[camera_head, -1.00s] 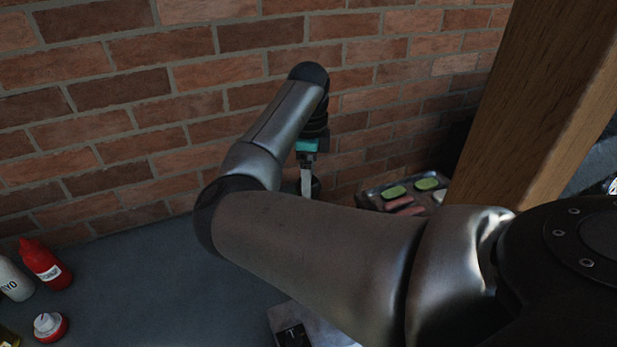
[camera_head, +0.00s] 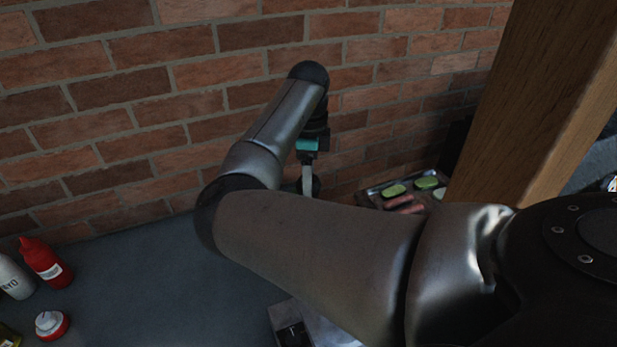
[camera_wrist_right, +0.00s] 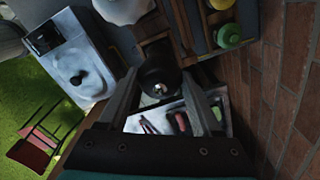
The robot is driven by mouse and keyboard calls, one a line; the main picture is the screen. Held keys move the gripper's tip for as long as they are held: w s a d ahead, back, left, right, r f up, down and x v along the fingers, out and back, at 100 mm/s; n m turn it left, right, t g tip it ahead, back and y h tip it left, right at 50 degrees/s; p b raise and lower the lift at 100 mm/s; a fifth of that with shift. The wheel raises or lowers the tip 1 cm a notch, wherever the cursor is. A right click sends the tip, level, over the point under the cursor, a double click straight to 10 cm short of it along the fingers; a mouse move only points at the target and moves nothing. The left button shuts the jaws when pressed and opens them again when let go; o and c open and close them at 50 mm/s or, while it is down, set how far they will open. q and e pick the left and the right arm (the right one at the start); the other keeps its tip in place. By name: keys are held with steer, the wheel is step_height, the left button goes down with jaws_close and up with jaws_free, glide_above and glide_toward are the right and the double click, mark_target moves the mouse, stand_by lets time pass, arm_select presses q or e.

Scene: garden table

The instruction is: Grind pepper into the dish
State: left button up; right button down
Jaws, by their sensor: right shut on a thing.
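My right gripper (camera_head: 307,184) is beyond my arm in the head view, near the brick wall, and partly hidden. In the right wrist view my right gripper (camera_wrist_right: 160,88) has its two fingers on either side of a dark round-topped thing, which I take to be the pepper grinder (camera_wrist_right: 160,72). It is shut on it. The grinder's lower part is hidden. A metal tray (camera_head: 372,196) with green slices and pinkish strips lies to the right of the gripper. A white round dish-like thing (camera_wrist_right: 124,8) is cut off at the top of the wrist view. My left gripper is not seen.
A red bottle (camera_head: 46,264), a white bottle (camera_head: 14,277) and a red-and-white container (camera_head: 51,325) stand at the left. A brick wall (camera_head: 130,100) closes the back, and a wooden post (camera_head: 535,100) rises at the right. The grey tabletop (camera_head: 150,270) is clear in the middle.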

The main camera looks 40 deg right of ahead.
steer(key=n+p, duration=0.1)
steer(key=p, duration=0.1)
steer(key=n+p, duration=0.4)
steer(key=shift+r, duration=0.25)
steer(key=shift+f+n+p, duration=0.2)
steer(key=shift+n+p, duration=0.45)
steer(key=shift+n, duration=0.15)
steer(key=m, duration=0.3)
steer(key=shift+m, duration=0.4)
steer(key=m, duration=1)
